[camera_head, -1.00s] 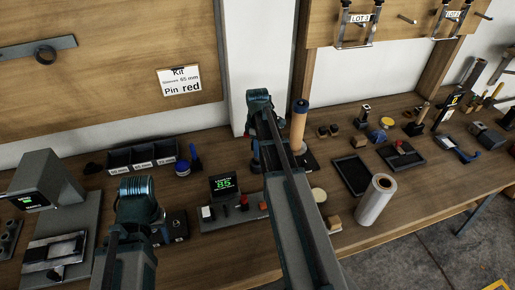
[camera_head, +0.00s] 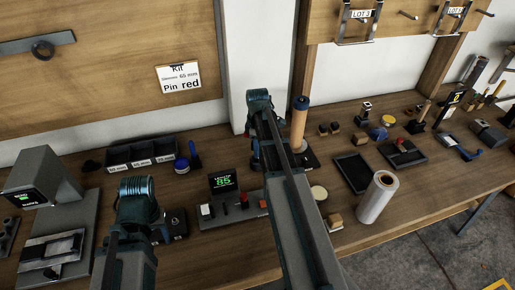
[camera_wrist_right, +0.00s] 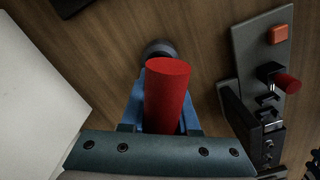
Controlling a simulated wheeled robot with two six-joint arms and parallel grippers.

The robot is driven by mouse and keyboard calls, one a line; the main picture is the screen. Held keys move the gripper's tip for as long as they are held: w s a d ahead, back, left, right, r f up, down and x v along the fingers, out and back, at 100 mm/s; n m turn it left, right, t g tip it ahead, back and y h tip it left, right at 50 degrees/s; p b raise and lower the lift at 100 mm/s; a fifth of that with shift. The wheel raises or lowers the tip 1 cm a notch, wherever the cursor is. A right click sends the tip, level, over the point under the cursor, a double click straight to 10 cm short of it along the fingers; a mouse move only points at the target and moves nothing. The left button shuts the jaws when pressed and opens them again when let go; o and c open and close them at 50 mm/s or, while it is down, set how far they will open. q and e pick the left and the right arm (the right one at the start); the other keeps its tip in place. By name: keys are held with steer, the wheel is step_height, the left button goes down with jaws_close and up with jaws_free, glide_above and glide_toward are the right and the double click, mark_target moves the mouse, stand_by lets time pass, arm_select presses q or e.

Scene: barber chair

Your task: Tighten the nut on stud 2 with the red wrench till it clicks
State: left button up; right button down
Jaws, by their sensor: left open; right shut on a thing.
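In the right wrist view my right gripper (camera_wrist_right: 163,112) is shut on a red cylinder (camera_wrist_right: 168,92), which looks like the handle of the red wrench. The rest of the tool is hidden. A dark round part (camera_wrist_right: 159,48) shows on the wood just beyond the cylinder's end; I cannot tell what it is. In the head view my right gripper (camera_head: 254,150) is low over the bench, mostly hidden by its arm. My left gripper (camera_head: 163,234) is open beside a small dark block. I cannot make out stud 2 or its nut.
A fixture with a green "85" display (camera_head: 222,182) stands between my arms; a panel with an orange button (camera_wrist_right: 279,34) is right in the wrist view. Dark bins (camera_head: 141,154) and a grey machine (camera_head: 45,182) are left. A tan cylinder (camera_head: 299,125) and clear roll (camera_head: 377,200) stand right.

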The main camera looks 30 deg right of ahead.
arm_select(q)
steer(key=shift+f+b, duration=1.1)
steer(key=shift+f, duration=0.05)
arm_select(e)
steer(key=shift+f, duration=1.15)
steer(key=c, duration=0.6)
jaws_free()
arm_select(q)
steer(key=shift+r, duration=0.1)
arm_select(e)
step_height(320, 180, up, 14)
steer(key=p, duration=1.4)
arm_select(q)
step_height(320, 180, up, 14)
steer(key=shift+f, duration=0.2)
arm_select(e)
steer(key=shift+f, duration=0.1)
